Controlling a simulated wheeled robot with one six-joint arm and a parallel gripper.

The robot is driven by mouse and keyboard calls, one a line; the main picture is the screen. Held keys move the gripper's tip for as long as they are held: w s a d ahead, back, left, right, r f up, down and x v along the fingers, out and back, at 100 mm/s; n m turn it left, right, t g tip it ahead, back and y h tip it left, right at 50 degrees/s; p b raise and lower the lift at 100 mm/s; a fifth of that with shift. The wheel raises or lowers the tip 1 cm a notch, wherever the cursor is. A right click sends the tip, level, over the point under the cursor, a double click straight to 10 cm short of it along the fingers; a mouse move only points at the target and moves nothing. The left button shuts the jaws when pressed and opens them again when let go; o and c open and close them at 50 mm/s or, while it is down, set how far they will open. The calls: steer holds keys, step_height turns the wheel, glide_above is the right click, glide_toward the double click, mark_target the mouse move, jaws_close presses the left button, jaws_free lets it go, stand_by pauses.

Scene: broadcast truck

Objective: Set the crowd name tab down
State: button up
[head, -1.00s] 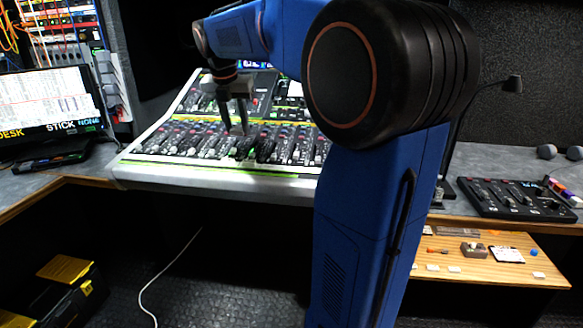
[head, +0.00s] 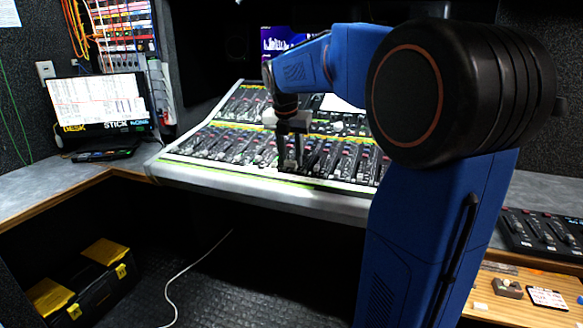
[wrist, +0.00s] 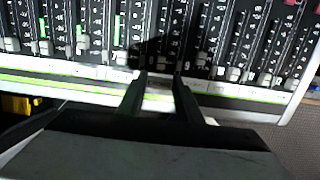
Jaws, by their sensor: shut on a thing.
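My gripper (head: 291,165) is over the front part of the large mixing console (head: 210,172), pointing down close to its fader rows. In the wrist view its two fingers (wrist: 159,77) straddle the pale strip (wrist: 240,89) with a green line along the console's front edge. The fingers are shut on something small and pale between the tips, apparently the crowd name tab. Its lettering cannot be read, and I cannot tell whether it touches the strip.
Fader caps (wrist: 233,74) stand close in front of the fingers. A wooden shelf (head: 500,315) at lower right holds small items, including a white card (head: 547,298). A monitor (head: 100,103) stands at left. A black and yellow toolbox (head: 88,290) is on the floor.

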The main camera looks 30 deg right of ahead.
mark_target(290, 162)
steer(key=shift+f, duration=1.75)
steer(key=shift+f, duration=0.1)
steer(key=o, duration=1)
steer(key=v, duration=1.2)
